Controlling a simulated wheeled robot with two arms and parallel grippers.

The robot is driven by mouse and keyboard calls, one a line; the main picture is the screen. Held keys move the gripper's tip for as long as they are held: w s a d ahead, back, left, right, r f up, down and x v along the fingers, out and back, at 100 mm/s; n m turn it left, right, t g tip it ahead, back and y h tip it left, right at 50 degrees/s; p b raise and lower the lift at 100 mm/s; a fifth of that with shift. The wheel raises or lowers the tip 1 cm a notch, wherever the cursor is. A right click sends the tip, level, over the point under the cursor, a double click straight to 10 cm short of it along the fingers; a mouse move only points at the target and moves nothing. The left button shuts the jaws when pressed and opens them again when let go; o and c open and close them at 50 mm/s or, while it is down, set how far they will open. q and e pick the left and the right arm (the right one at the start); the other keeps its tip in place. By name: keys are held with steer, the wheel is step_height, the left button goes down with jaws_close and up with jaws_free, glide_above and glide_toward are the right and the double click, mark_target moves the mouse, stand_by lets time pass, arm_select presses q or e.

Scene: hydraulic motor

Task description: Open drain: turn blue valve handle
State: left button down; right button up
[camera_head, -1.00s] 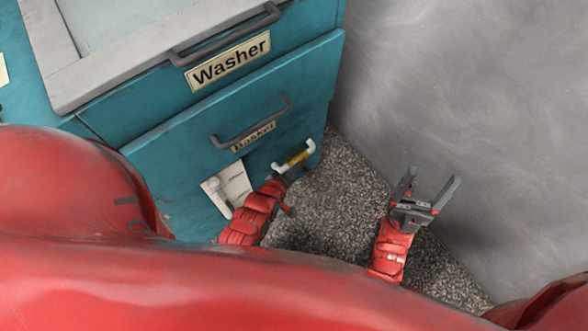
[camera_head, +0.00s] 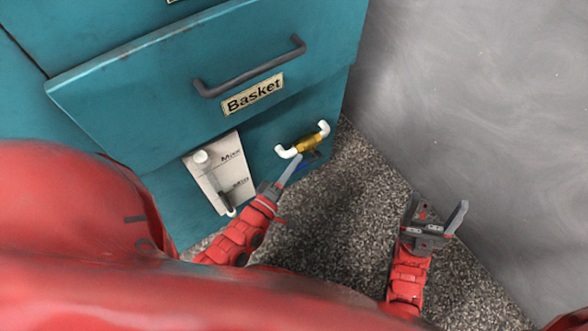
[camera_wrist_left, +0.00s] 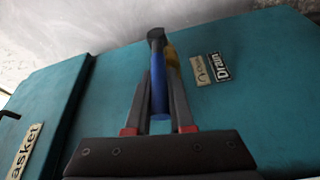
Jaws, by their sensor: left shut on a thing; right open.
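The blue valve handle (camera_wrist_left: 158,88) shows in the left wrist view between the two fingers of my left gripper (camera_wrist_left: 158,100), which is shut on it. In the head view the handle (camera_head: 307,160) is a small blue piece below the yellow valve body (camera_head: 308,144), partly hidden. The yellow body has white pipe elbows at both ends and sits low on the teal cabinet. My left gripper (camera_head: 285,178) reaches up to it there. My right gripper (camera_head: 430,222) is open and empty.
The teal cabinet has a "Basket" drawer (camera_head: 200,100) with a dark handle (camera_head: 250,70). A grey wall (camera_head: 460,100) stands at the right. Speckled floor (camera_head: 330,220) is clear between my arms.

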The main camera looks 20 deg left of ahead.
arm_select(q)
steer(key=shift+f, duration=0.1)
stand_by(0.3)
steer(key=shift+d, duration=0.1)
steer(key=c, duration=0.8)
jaws_free()
steer(key=shift+s, duration=0.1)
steer(key=shift+s+f, duration=0.1)
steer(key=shift+s, duration=0.25)
steer(key=v, duration=0.5)
steer(key=p+v, duration=0.1)
steer(key=v, duration=0.5)
steer(key=p+v, duration=0.1)
steer(key=v, duration=0.4)
steer(key=shift+s+f, duration=0.25)
steer(key=shift+f, duration=0.05)
